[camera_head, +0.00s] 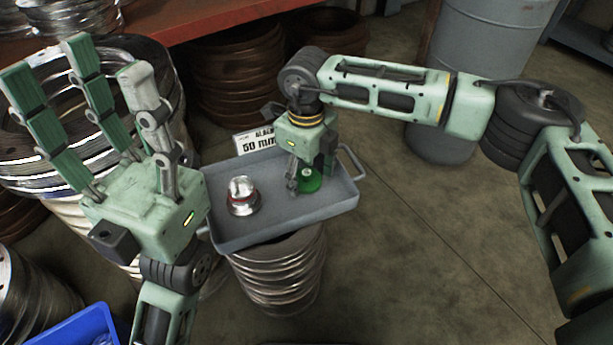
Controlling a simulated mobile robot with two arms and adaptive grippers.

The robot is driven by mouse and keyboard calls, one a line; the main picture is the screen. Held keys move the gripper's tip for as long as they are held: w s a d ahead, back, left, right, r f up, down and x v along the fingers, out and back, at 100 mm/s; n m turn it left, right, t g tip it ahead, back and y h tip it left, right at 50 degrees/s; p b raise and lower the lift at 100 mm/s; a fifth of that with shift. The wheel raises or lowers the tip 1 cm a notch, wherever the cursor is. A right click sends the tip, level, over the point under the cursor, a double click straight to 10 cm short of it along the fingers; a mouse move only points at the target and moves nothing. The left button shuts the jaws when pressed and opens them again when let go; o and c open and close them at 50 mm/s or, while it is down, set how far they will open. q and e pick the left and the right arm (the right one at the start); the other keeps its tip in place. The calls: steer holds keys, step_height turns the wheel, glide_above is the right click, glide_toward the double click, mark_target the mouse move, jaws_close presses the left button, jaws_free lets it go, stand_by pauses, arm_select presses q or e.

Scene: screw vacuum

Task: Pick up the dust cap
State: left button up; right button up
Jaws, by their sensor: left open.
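The grey tray (285,228) stands on a stack of metal coils. On its left half sits a small silver metal part with a red ring (242,197), upright. A round green part (309,182) lies near the tray's right side, and I take it to be the dust cap. My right gripper (302,180) points down over the green part, its fingers at or beside it. Whether they grip it I cannot tell, as the gripper hides much of it. My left gripper (95,100) is raised left of the tray, fingers spread and empty.
Metal coils crowd the left and back, below a red shelf (190,28). A grey drum (470,60) stands behind my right arm. A blue bin (75,330) is bottom left. The floor at right is clear.

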steer(key=c, duration=0.5)
steer(key=shift+o, duration=0.2)
steer(key=shift+r, duration=0.1)
